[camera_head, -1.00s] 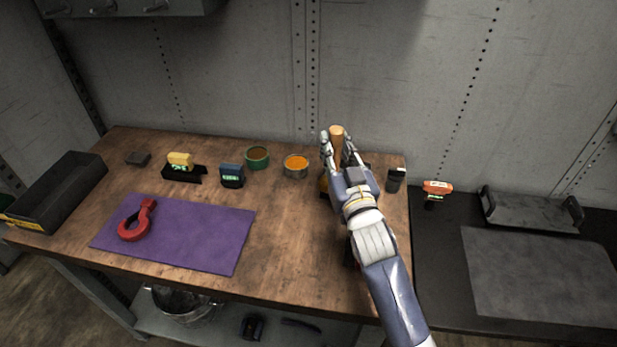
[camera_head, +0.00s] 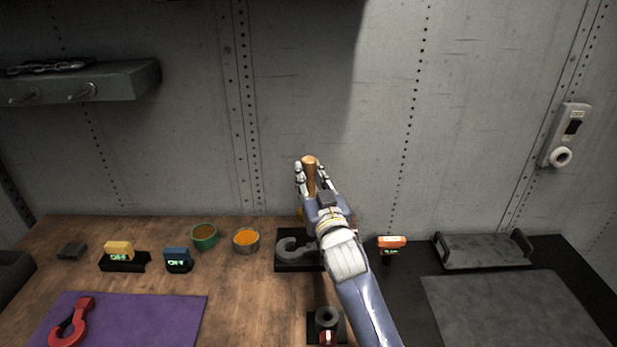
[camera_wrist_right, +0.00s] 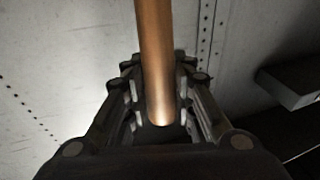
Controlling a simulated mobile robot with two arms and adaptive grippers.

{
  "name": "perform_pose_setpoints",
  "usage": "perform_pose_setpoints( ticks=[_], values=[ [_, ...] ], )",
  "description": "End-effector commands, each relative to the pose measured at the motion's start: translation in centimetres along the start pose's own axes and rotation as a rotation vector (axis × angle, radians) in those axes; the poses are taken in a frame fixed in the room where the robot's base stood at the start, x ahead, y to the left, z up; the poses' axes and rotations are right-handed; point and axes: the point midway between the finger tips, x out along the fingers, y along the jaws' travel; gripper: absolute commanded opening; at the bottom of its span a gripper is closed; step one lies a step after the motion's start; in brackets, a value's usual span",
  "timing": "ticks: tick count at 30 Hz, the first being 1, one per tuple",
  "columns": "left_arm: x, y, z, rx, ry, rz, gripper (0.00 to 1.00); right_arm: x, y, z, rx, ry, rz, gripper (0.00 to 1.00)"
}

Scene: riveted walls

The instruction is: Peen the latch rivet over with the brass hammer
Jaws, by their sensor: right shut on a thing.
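My right gripper (camera_head: 308,180) is shut on a smooth brown handle (camera_head: 309,163), which sticks up above the fingers in the head view. The handle (camera_wrist_right: 157,60) also runs between the fingers in the right wrist view. A bit of brass colour shows just left below the fingers; most of the hammer head is hidden. A grey hook (camera_head: 290,246) lies on a black block below and left of my right gripper, its right part covered by my arm. I cannot make out the latch rivet. My left gripper is not in view.
A purple mat (camera_head: 140,320) with a red hook (camera_head: 72,325) lies at front left. A green cup (camera_head: 204,236), an orange-filled tin (camera_head: 246,240) and small display units stand along the back. A ring-topped fixture (camera_head: 327,320) stands in front. A grey tray (camera_head: 484,250) stands right.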

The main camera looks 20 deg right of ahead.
Motion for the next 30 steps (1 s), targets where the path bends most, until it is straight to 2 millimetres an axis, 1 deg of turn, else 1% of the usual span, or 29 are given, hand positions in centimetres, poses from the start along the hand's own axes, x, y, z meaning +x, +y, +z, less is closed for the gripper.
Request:
perform_pose_setpoints(
  ticks=[2,15,18,30],
  values=[
    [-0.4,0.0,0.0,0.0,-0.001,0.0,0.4,0.0,0.0,-0.4,0.001,0.005,0.0,0.0],
    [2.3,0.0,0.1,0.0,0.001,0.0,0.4,-0.5,0.0,3.4,0.001,0.005,0.0,0.0],
    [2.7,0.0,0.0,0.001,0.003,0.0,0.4,-0.6,0.0,3.9,0.002,0.006,0.0,0.0],
    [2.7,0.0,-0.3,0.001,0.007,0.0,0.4,-0.7,0.0,4.1,0.001,0.007,-0.001,0.0]
  ],
)
